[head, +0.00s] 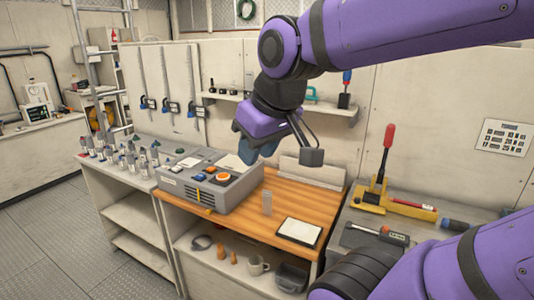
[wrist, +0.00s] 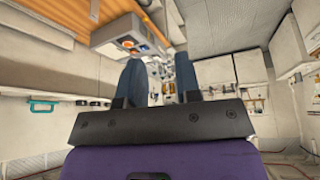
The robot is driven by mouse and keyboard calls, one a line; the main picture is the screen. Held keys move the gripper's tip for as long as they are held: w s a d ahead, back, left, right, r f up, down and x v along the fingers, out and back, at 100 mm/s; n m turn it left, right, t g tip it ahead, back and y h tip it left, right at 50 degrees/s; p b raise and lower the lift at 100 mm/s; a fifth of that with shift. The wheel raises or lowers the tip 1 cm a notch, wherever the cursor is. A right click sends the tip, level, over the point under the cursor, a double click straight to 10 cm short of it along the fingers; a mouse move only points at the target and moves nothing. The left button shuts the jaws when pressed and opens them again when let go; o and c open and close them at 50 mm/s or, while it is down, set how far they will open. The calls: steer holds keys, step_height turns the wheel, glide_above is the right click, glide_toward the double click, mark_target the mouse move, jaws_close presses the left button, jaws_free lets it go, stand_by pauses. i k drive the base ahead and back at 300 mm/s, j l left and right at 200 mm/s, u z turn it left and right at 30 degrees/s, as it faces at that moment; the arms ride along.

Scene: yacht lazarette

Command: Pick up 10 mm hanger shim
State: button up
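A small upright grey block (head: 267,203) stands on the wooden worktop (head: 244,222), between the grey control box and a white-faced tablet. It may be the 10 mm hanger shim, but no size marking is readable. My gripper (head: 256,152) hangs above the worktop, higher than the block and well apart from it. In the wrist view my gripper (wrist: 158,68) shows two blue fingers spread apart with nothing between them.
The grey control box (head: 211,184) with buttons stands left of the block. The tablet (head: 299,232) lies to its right. A red-handled yellow tool (head: 390,190) stands on the right bench.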

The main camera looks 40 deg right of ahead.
mark_target(249, 75)
steer(key=i+j+z, duration=0.15)
steer(key=z, duration=0.3)
steer(key=i+j+z, duration=0.2)
steer(key=z, duration=0.25)
